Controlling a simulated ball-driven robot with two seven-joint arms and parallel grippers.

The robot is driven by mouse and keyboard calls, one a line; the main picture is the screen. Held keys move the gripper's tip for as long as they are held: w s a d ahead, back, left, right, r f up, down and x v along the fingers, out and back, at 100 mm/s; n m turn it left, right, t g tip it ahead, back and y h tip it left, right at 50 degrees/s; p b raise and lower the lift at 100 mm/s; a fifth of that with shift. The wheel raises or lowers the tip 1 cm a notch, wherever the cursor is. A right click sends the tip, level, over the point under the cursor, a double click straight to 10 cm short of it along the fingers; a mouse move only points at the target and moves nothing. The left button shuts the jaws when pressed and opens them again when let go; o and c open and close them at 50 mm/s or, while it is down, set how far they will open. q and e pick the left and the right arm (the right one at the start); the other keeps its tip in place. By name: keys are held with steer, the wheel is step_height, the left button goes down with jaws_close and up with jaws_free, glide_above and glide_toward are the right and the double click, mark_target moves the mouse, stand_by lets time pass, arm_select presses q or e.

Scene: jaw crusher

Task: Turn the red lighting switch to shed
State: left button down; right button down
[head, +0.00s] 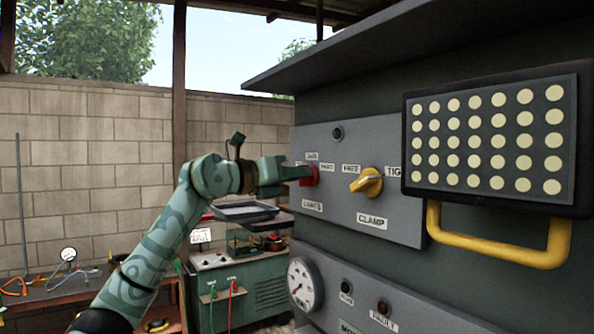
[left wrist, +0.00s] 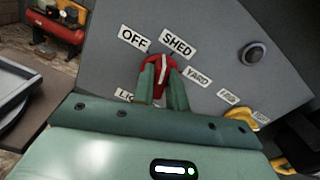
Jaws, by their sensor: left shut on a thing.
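The red lighting switch (head: 312,176) is on the grey panel above the LIGHTS label. In the left wrist view the red switch (left wrist: 152,68) sits below the OFF label (left wrist: 133,38) and the SHED label (left wrist: 178,45), with the YARD label (left wrist: 197,77) to its right. Its pale pointer line points up toward the gap between OFF and SHED, leaning to SHED; I cannot tell its exact setting. My left gripper (head: 297,174) is shut on the switch, with its green fingers (left wrist: 163,85) on either side of the handle. My right gripper is not in view.
A yellow CLAMP switch (head: 367,183) is right of the red one. A lamp board (head: 490,186) with a yellow handle (head: 500,252) juts out at right. A gauge (head: 302,284) sits below. A tray (head: 245,212) and a green machine (head: 235,290) stand behind my left arm.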

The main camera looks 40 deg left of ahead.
arm_select(q)
steer(key=shift+d+m+p, duration=0.1)
steer(key=shift+m+p, duration=0.4)
steer(key=shift+m, duration=1.2)
steer(key=c, duration=1.4)
jaws_free()
steer(key=b+v, duration=1)
steer(key=v, duration=0.6)
steer(key=shift+s+b, duration=0.15)
steer(key=shift+b, duration=0.2)
